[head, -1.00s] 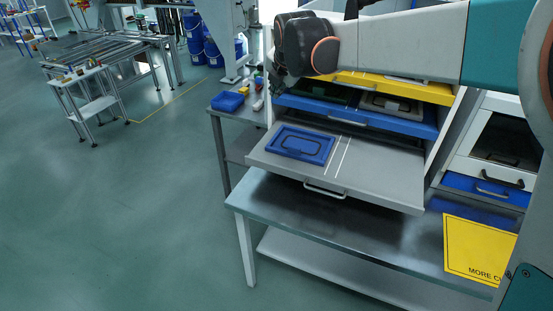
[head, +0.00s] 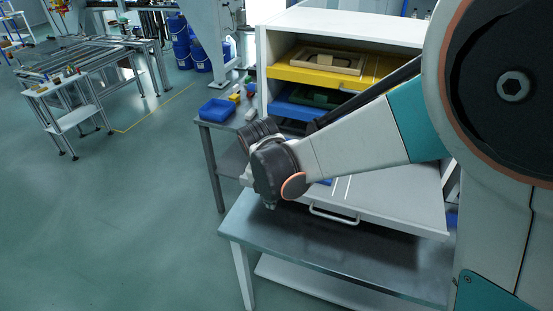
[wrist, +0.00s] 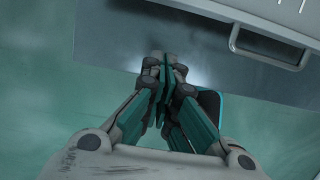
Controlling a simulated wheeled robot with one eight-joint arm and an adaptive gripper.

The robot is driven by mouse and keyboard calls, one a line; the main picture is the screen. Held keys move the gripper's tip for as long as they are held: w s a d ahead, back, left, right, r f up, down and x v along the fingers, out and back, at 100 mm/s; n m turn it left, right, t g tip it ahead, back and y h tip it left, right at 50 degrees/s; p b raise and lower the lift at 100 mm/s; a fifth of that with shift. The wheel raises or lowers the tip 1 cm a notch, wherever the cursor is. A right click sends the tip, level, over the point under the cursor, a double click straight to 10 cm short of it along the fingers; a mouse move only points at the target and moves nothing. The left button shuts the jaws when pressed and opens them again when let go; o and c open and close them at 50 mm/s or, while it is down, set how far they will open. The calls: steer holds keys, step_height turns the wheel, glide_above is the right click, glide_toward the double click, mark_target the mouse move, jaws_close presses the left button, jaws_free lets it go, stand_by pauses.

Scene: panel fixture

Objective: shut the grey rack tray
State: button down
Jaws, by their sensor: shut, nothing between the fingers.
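The grey rack tray (head: 395,208) is pulled out of the white rack over the metal table in the head view. Its front handle (head: 334,216) faces outward. In the wrist view the tray (wrist: 285,12) and its handle (wrist: 270,46) show at the upper right. My gripper (wrist: 163,66) is shut and empty, left of the handle and apart from it in the wrist view. In the head view its wrist covers the tray's left front corner, and the fingers are mostly hidden, with a small tip (head: 270,206) showing.
Above it are a yellow tray (head: 290,73) and a blue tray (head: 290,107) in the white rack (head: 345,22). The metal table (head: 270,236) lies below. A side table with a blue bin (head: 216,109) stands left. Floor at left is open.

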steer(key=w+d+f+b, duration=0.1)
steer(key=w+f+b, duration=0.1)
steer(key=w+f, duration=0.3)
steer(key=shift+d+f+b, duration=0.2)
steer(key=shift+d+b, duration=0.1)
steer(key=shift+w, duration=0.1)
